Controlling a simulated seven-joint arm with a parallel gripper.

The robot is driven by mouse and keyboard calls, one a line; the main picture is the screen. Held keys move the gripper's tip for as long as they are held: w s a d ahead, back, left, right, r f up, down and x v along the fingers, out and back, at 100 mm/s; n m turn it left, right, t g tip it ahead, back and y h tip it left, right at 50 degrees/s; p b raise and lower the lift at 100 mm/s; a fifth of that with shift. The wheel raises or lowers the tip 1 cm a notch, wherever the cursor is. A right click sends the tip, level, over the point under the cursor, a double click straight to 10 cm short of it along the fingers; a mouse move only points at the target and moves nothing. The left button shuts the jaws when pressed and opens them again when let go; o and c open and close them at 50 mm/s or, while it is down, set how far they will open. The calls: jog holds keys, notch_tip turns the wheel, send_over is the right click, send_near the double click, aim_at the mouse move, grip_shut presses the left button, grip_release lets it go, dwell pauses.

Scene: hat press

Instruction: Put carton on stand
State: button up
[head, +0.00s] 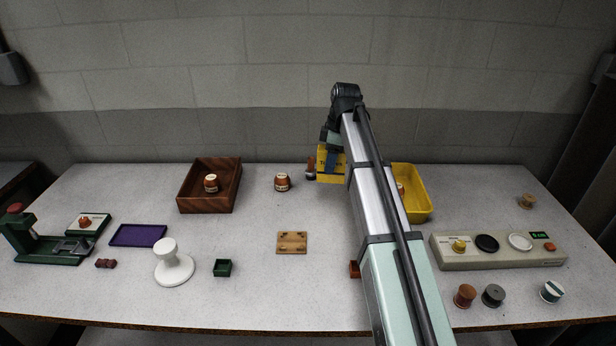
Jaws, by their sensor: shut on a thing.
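A yellow carton (328,173) with dark marks is at the far middle of the table, partly hidden by my gripper and arm. My gripper (333,154) points down over it and is shut on it; the fingertips are hard to make out. I cannot tell whether the carton touches the table. A white stand (173,266) with a round base and a knob-like top stands upright at the front left, well apart from my gripper.
A wooden box (209,206) with a jar in it, another jar (282,182) and a small brown bottle (311,169) are near the carton. A yellow tray (420,204) is partly behind my arm. A purple tray (138,235) and green box (222,267) flank the stand.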

jog(key=shift+r, duration=0.4)
jog(key=s+a+r+n, duration=0.1)
jog(key=s+a, duration=0.1)
jog(key=a, duration=0.5)
jog(key=s+a+n, duration=0.1)
jog(key=s+a, duration=0.1)
jog(key=a, duration=0.5)
notch_tip(320, 180, up, 9)
send_over(163, 245)
jog(key=shift+m, duration=0.3)
jog(key=shift+f, duration=5.1)
jog(key=shift+f, duration=0.15)
